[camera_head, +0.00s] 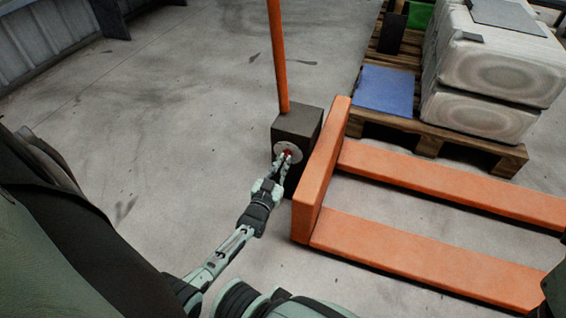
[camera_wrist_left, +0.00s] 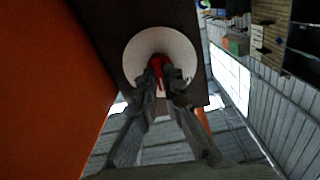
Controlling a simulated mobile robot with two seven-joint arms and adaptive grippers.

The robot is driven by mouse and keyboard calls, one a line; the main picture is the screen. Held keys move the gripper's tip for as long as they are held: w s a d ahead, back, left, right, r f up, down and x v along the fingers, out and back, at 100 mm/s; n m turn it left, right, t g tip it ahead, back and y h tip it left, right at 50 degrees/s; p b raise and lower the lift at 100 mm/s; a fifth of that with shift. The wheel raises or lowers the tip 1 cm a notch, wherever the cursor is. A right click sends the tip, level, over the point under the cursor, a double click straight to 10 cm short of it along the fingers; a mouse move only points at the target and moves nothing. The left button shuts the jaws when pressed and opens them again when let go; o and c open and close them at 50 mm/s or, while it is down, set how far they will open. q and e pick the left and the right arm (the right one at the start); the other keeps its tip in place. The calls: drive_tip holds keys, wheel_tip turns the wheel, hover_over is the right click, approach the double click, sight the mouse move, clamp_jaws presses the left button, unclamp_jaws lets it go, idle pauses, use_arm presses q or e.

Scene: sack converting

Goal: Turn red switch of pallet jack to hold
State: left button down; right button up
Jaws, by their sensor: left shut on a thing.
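The orange pallet jack (camera_head: 322,172) stands on the floor with its forks pointing right. Its dark box (camera_head: 299,124) carries a round pale dial, which also shows in the left wrist view (camera_wrist_left: 137,62). The red switch (camera_wrist_left: 157,66) sits in the middle of the dial, and a bit of red shows in the head view (camera_head: 288,152). My left gripper (camera_head: 285,161) is at the dial with its fingers on both sides of the switch, shut on it. The fingers partly hide the switch. I see no label for the hold position. My right gripper is not in view.
The orange handle bar (camera_head: 279,55) rises from the dark box. A wooden pallet (camera_head: 470,148) with pale stacked sacks (camera_head: 490,60) and a blue sheet (camera_head: 385,90) stands beyond the forks. The concrete floor on the left is clear.

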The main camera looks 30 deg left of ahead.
use_arm(q)
drive_tip(key=shift+n, duration=0.5)
drive_tip(key=c, duration=1.6)
unclamp_jaws()
drive_tip(key=shift+c, duration=0.2)
drive_tip(key=v, duration=1.2)
